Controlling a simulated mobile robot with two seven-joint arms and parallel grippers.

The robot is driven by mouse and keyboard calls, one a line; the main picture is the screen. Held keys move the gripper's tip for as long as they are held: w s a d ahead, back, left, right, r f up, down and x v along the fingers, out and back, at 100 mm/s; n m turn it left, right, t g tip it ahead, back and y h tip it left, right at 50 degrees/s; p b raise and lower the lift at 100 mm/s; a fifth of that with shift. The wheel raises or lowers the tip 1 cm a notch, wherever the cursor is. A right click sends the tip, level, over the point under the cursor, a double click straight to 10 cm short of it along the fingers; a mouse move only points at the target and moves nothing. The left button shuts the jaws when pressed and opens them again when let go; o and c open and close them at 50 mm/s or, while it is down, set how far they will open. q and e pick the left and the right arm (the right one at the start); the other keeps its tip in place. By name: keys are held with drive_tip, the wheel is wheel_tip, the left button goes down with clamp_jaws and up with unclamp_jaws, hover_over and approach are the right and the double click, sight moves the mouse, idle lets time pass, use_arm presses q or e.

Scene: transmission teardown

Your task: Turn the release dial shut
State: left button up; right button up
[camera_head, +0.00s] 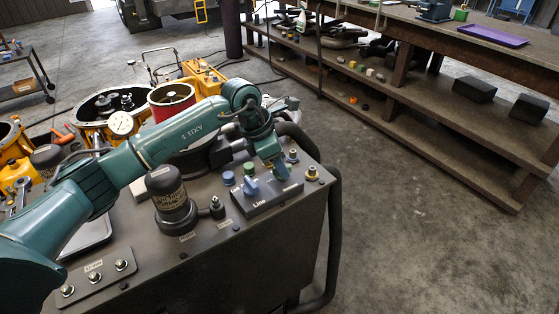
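My teal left arm reaches in from the left over a dark machine top. No readable label shows which control is the release dial. My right gripper is not in view.
A black cylinder canister (165,187) stands left of the block on the machine top. Brass-topped fittings (312,173) stand to its right. A wooden shelf bench (440,120) stands beyond open concrete floor.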

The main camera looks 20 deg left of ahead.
use_arm(q)
clamp_jaws()
idle(0.4)
